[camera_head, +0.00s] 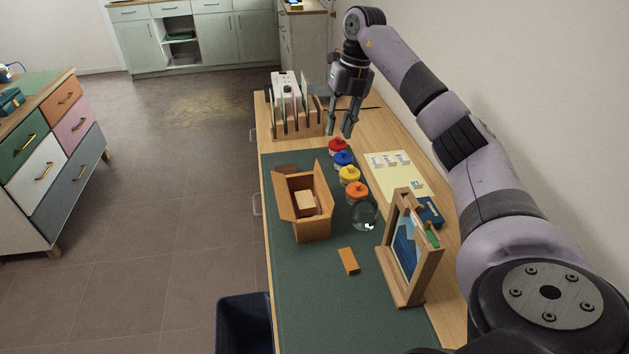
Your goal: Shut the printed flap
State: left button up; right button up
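An open brown cardboard box (313,230) stands on the dark green mat, with a light tan block (305,203) inside. Its flaps stand out: one at the left (283,206), one at the right (323,183) and a darker one at the far side (287,169). I cannot make out print on any flap at this size. My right gripper (340,133) is above the table beyond the box, near the jars and the rack. Its fingers point down, apart and empty. My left gripper is not in view.
Jars with red (337,145), blue, yellow and orange lids stand right of the box, with a clear glass vessel (364,216). A wooden frame (428,265) stands nearer. An orange-brown block (348,261) lies on the mat (300,300). A slotted rack (312,128) is beyond.

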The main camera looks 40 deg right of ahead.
aim_at(325, 181)
jog(key=a+f, duration=0.1)
jog(key=f, duration=0.4)
jog(key=w+a+f+p, duration=0.1)
jog(key=f, duration=0.5)
jog(key=a+f, duration=0.1)
jog(key=f, duration=0.5)
jog(key=shift+w, duration=0.2)
jog(key=shift+r, duration=0.1)
jog(key=shift+c, duration=0.2)
grip_shut()
